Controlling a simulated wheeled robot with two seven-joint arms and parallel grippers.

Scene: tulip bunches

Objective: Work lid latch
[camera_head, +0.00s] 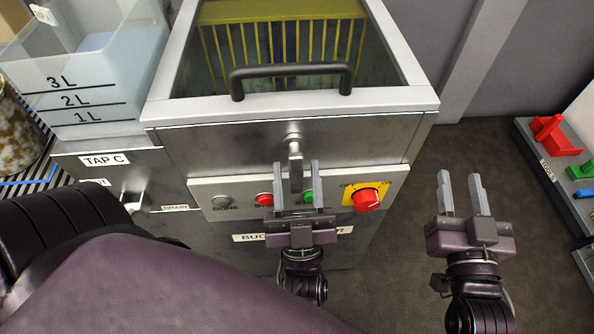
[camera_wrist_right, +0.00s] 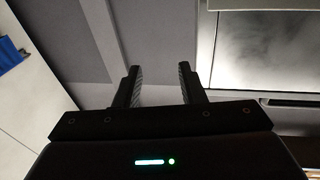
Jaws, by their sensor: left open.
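The lid latch (camera_head: 294,147) is a small metal lever on the front of a steel machine, just below its lid. It hangs down from a round pivot. The lid (camera_head: 390,98) has a pale metal frame, a clear window and a black bar handle (camera_head: 290,70), and looks closed. My left gripper (camera_head: 297,168) is open, with its fingers pointing up on either side of the latch lever in the picture; I cannot tell whether they touch it. My right gripper (camera_head: 460,180) is open and empty, right of the machine. Its parted fingers show in the right wrist view (camera_wrist_right: 160,70).
Below the latch is a panel (camera_head: 232,190) with several buttons and a red knob (camera_head: 366,199) on a yellow plate. A clear measuring tank (camera_head: 120,70) stands left. A tool tray (camera_head: 540,150) lies far right. The floor between is clear.

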